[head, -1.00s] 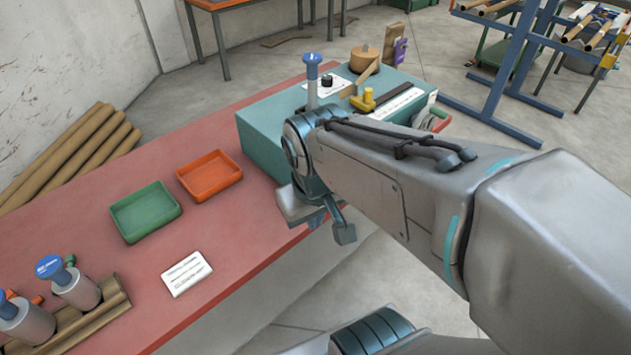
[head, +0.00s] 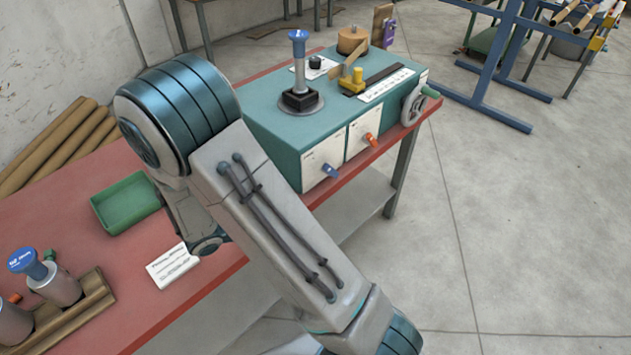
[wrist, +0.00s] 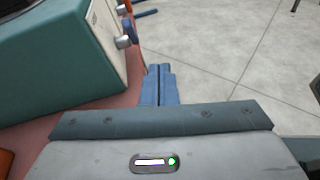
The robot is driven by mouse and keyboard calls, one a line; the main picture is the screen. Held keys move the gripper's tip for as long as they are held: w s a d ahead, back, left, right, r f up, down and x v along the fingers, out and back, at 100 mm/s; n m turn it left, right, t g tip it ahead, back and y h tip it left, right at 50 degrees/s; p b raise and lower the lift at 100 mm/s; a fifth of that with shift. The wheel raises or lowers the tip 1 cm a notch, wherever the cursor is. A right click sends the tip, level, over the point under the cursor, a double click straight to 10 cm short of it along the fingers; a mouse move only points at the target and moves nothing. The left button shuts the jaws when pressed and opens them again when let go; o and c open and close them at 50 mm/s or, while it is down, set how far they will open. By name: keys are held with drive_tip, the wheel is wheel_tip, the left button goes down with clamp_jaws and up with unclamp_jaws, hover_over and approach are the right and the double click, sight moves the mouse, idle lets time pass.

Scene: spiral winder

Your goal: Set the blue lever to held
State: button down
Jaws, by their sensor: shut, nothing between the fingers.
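A small blue lever (head: 330,170) sits on a white plate (head: 323,158) on the front face of the teal machine box (head: 280,130). The plate's markings are too small to read. In the wrist view a blue lever (wrist: 130,29) shows edge-on at the box face, beside a grey boss. My gripper (wrist: 160,69) is shut and empty, its blue fingers together. It is to the right of and below the lever in that view, apart from it. In the head view my arm hides the gripper.
A red lever (head: 370,139) is beside the blue one, and a handwheel (head: 415,105) is at the box's right end. A tall blue-topped handle (head: 298,60) stands on the box. A green tray (head: 125,203) lies on the red bench (head: 60,225).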

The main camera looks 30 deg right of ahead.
drive_tip(key=w+a+f+n+t, duration=0.2)
drive_tip(key=f+n, duration=0.1)
drive_tip(key=shift+t, duration=0.3)
drive_tip(key=p, duration=0.3)
approach(331, 171)
drive_tip(key=w+d+f, duration=0.2)
drive_tip(key=d+f, duration=0.1)
drive_tip(key=d, duration=0.1)
drive_tip(key=shift+w+d+r, duration=0.25)
drive_tip(key=shift+d+r, duration=0.05)
drive_tip(key=shift+r, duration=0.05)
drive_tip(key=shift+a, duration=0.1)
